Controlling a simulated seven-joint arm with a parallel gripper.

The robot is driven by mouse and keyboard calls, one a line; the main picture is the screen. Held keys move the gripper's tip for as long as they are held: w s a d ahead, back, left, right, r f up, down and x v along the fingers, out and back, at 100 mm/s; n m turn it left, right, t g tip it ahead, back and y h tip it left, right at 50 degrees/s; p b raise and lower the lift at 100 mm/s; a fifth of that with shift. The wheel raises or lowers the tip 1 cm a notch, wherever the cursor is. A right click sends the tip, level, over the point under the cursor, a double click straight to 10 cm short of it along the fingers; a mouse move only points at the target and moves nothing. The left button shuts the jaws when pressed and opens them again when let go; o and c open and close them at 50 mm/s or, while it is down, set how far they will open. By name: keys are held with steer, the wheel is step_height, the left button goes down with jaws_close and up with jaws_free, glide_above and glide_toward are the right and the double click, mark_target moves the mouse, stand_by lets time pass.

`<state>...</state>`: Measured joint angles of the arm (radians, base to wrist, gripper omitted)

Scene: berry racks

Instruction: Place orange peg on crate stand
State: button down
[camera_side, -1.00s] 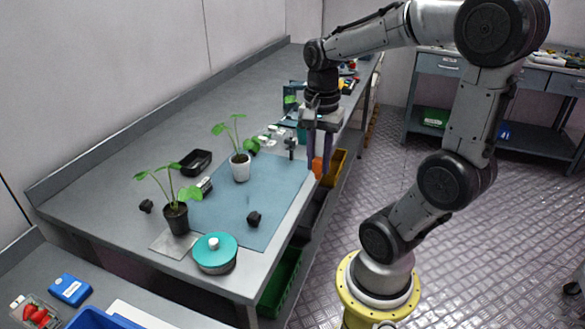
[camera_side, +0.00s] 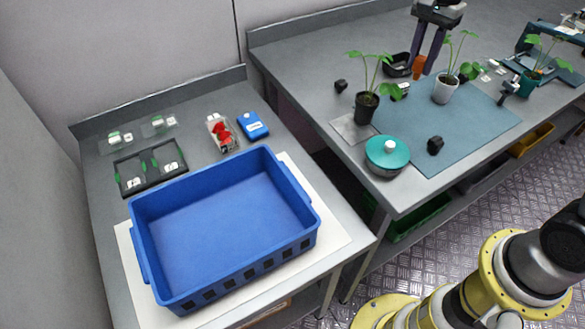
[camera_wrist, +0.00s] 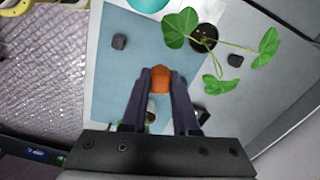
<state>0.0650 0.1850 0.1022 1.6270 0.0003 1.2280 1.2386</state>
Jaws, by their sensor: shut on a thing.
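The orange peg (camera_side: 418,67) is held between the fingertips of my gripper (camera_side: 423,64), above the back of the long grey bench in the side view. In the wrist view the orange peg (camera_wrist: 161,80) sits between the two dark fingers of my gripper (camera_wrist: 163,78), with the blue-grey mat beneath. The crate stand (camera_side: 92,185) is the smaller grey table at left. It bears a big empty blue crate (camera_side: 300,196) on a white sheet (camera_side: 333,228). My gripper is far to the right of this stand, behind the potted plants.
A dark-potted plant (camera_side: 365,107), a white-potted plant (camera_side: 446,88) and a teal-lidded pot (camera_side: 388,155) stand on the bench. Berry punnet (camera_side: 221,133), blue box (camera_side: 253,125) and dark tray (camera_side: 150,170) lie behind the crate. A gap separates the tables.

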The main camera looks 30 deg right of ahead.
steer(key=w+a+f+n, duration=0.1)
steer(key=a+f+n, duration=0.3)
steer(key=a, duration=0.8)
steer(key=w+a+f+n, duration=0.2)
steer(key=a+f, duration=0.4)
steer(key=a, duration=0.6)
steer(key=w+a+f, duration=0.2)
steer(key=w, duration=0.1)
steer(key=w+a+f, duration=0.2)
steer(key=w+f, duration=0.1)
steer(key=w, duration=0.1)
steer(key=w+a+f, duration=0.2)
steer(key=w, duration=0.1)
steer(key=shift+w+f, duration=0.3)
steer(key=shift+f, duration=0.1)
steer(key=shift+w+a+f, duration=0.3)
steer(key=shift+w+f, duration=0.25)
steer(key=shift+f, duration=0.1)
steer(key=shift+w+f, duration=0.1)
steer(key=shift+f, duration=1.55)
steer(key=shift+f, duration=0.1)
steer(key=c, duration=0.7)
jaws_free()
